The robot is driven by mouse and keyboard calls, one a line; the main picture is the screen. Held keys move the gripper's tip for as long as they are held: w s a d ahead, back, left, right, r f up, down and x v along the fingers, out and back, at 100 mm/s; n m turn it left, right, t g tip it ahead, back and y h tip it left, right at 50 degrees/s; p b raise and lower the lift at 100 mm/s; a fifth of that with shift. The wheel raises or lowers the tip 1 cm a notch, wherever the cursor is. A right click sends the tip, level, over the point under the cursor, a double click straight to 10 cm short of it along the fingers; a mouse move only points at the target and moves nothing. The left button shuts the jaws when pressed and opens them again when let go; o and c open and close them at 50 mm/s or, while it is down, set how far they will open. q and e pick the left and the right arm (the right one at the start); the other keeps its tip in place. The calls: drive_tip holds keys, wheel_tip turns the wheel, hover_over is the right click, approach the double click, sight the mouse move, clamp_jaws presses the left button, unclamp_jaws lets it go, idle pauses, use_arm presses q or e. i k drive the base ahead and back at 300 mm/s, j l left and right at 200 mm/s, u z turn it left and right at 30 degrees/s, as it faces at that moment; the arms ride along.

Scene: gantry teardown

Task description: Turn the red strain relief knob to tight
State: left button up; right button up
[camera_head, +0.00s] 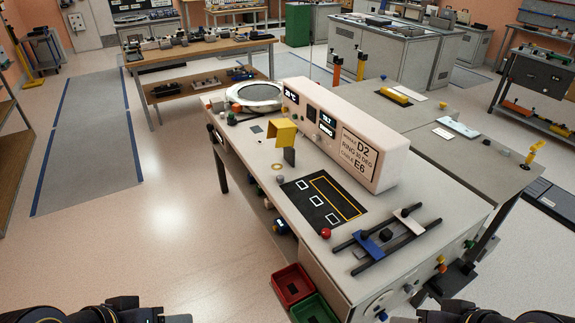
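A small red knob (325,232) stands on the front edge of the white bench (278,222), beside the black mat. I cannot read any tight or loose marking on it, and I cannot tell whether it is the strain relief knob. My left gripper (150,312) is at the bottom edge, left of the bench and partly cut off. My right gripper (435,315) is at the bottom edge, below the bench's right end and also cut off. Both are well apart from the knob. I cannot make out their finger gaps.
On the bench are a black mat (297,191), a rail fixture (418,226) with blue and white clamps, a yellow bracket (284,132) and a white display console (372,130). Red (293,281) and green (318,310) bins hang at the front. Floor at left is clear.

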sight(326, 234)
drive_tip(key=i+u, duration=0.4)
drive_tip(key=i+l+u, duration=0.1)
drive_tip(key=u, duration=0.35)
drive_tip(key=i+l, duration=0.05)
drive_tip(key=i, duration=0.05)
